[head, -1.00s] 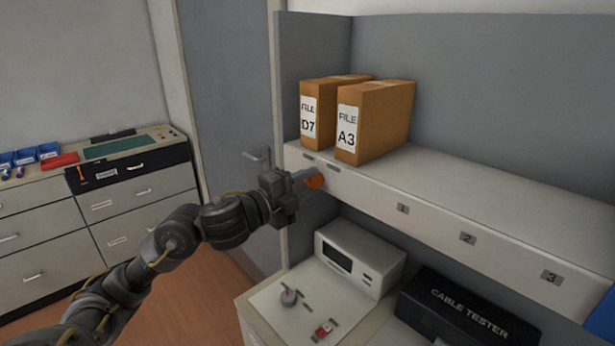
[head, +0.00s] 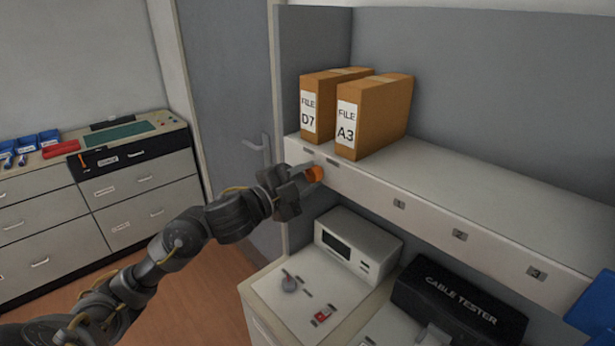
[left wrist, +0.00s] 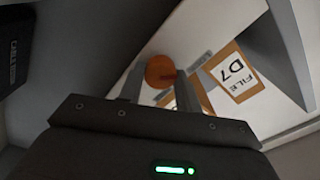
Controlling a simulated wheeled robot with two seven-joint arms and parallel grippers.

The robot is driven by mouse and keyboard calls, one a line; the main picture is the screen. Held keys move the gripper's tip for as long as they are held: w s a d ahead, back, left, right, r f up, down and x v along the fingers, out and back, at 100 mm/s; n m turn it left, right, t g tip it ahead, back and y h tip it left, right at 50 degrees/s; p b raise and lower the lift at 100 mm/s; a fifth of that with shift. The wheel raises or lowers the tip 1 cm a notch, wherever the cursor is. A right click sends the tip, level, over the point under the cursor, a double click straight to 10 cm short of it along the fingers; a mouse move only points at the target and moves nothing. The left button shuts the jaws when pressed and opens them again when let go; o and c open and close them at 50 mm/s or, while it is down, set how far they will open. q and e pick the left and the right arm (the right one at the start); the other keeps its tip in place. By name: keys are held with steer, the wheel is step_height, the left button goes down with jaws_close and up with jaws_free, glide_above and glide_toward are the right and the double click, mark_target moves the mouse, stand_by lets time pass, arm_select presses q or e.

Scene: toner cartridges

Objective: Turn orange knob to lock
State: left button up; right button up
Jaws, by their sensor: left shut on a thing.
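The orange knob (head: 315,174) is on the white front face of the shelf, at its left end below the file boxes. My left gripper (head: 304,174) reaches it from the left and is shut on it. The fingers partly cover the knob in the head view. In the left wrist view the knob (left wrist: 158,68) is a round orange disc with a small red mark, at the tips of the fingers (left wrist: 162,88). I cannot tell the knob's exact angle. My right gripper is not in view.
File boxes D7 (head: 322,125) and A3 (head: 385,115) stand on the shelf (head: 470,185) just above the knob. Below are a white instrument (head: 358,245) and a black cable tester box (head: 460,300). A grey partition (head: 310,60) rises at the shelf's left end.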

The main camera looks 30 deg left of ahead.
arm_select(q)
steer(key=o, duration=1)
steer(key=shift+a, duration=0.1)
steer(key=v, duration=0.1)
steer(key=b+v, duration=0.1)
steer(key=v, duration=0.2)
steer(key=shift+s+a+f+b, duration=0.1)
steer(key=shift+s+f+b, duration=0.2)
steer(key=shift+f+b, duration=0.05)
steer(key=p, duration=0.6)
glide_toward(310, 178)
steer(key=shift+s+a+r, duration=0.15)
steer(key=shift+s+a, duration=0.05)
steer(key=shift+s, duration=0.3)
steer(key=shift+s+a+r, duration=0.15)
steer(key=shift+s, duration=0.35)
